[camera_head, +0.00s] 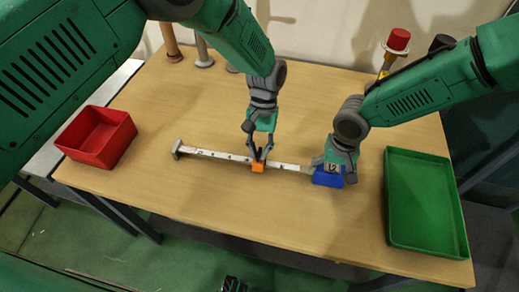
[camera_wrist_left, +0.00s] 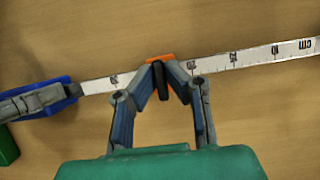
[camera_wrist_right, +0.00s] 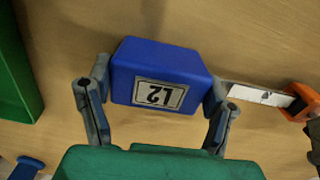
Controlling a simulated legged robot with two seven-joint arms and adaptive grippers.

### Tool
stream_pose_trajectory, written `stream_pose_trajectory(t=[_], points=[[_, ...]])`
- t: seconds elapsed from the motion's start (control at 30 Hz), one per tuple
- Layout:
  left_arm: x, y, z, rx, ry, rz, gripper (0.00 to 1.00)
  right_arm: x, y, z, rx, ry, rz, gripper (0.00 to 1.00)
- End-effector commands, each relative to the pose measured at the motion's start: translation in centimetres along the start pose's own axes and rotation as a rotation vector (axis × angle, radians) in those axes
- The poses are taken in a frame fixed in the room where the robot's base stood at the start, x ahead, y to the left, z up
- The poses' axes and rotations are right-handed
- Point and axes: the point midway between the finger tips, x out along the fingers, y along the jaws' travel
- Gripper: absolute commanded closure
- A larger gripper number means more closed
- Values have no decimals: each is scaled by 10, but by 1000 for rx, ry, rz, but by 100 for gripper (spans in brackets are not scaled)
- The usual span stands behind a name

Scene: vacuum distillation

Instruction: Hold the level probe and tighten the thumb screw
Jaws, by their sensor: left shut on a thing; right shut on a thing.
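A white ruler (camera_head: 213,154) marked in cm lies across the table; it also shows in the left wrist view (camera_wrist_left: 235,59). An orange slider (camera_head: 258,168) sits around it, with a dark thumb screw (camera_wrist_left: 160,80) on its side. My left gripper (camera_head: 259,153) is shut on this thumb screw, its fingertips hiding part of it. The level probe appears to be the blue block (camera_wrist_right: 160,65) labelled L2, at the ruler's right end in the head view. My right gripper (camera_head: 335,167) is shut on the block, one finger on each side. The ruler's joint with the block is hidden by a finger.
A red bin (camera_head: 74,148) stands at the table's left edge. A green tray (camera_head: 454,203) lies close to the right of my right gripper. A red-topped item (camera_head: 398,41) and several posts (camera_head: 202,52) stand at the back. The table's front is clear.

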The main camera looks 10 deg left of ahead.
Motion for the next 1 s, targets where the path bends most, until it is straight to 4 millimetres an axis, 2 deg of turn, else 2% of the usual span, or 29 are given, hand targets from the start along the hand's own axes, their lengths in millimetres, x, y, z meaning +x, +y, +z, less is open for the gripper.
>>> stream_pose_trajectory(t=[0.03, 0.1, 0.4, 0.53, 0.67, 1.0], points=[[-3, 0, -3, 0, 12, 3, 100, 3, -2, 6, -14, -10, 0, 77], [-3, 0, -3, -1, 11, 3, 71, 3, -2, 6, -13, -10, 0, 77], [-1, 0, -1, -1, 3, 1, 71, 3, -1, 4, -5, -9, -1, 77], [-9, 0, -2, -1, 4, 1, 71, 3, -1, 4, -3, -9, -1, 77], [-31, 0, -2, -2, 6, 2, 71, 3, 0, 3, -1, -8, -1, 77], [-99, 0, -3, 0, 7, 2, 71, 3, 0, 2, 0, -7, 0, 77]])
